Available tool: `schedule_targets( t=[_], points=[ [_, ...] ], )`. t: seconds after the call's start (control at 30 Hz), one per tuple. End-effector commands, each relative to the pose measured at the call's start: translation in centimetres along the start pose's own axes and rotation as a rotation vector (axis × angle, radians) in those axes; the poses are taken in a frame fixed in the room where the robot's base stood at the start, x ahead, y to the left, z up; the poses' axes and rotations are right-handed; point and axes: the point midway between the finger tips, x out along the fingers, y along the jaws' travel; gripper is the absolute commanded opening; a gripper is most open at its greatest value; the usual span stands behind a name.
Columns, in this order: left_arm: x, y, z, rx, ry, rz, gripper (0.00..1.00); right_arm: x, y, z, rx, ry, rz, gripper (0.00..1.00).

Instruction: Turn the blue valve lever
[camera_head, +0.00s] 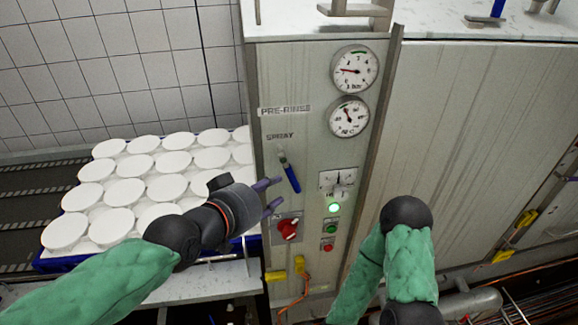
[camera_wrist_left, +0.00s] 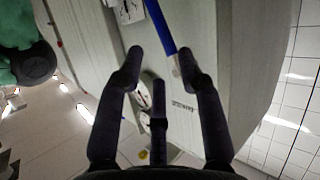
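The blue valve lever (camera_head: 292,178) is on the grey control panel below the word SPRAY. It slants down and to the right from its metal valve stem. My left gripper (camera_head: 274,194) is open and empty, just left of and slightly below the lever, with its fingers pointing at it. In the left wrist view the blue lever (camera_wrist_left: 160,28) runs from the top edge toward the space between the spread fingertips (camera_wrist_left: 161,58). I see no clear contact. My right arm shows with its green sleeve and black joint; its gripper is out of view.
The panel carries two round gauges (camera_head: 354,70), a red rotary switch (camera_head: 289,228) below my left fingers, a lit green lamp (camera_head: 334,208) and small buttons. White moulds (camera_head: 125,192) in a blue crate (camera_head: 50,266) stand left of the panel, under my left arm.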

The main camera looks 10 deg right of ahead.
Motion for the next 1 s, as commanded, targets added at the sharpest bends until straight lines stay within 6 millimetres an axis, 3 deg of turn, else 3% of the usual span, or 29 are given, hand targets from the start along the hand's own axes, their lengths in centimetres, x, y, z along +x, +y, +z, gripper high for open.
schedule_targets(
  t=[0.6,1.0],
  points=[
    [8.8,0.0,0.2,0.0,-0.003,0.0,0.37,-0.2,-0.1,0.0,0.0,-0.001,0.0,0.4],
    [10.7,0.0,0.1,0.0,0.0,0.0,0.37,-0.2,-0.1,0.0,0.0,0.0,0.0,0.4]
  ],
)
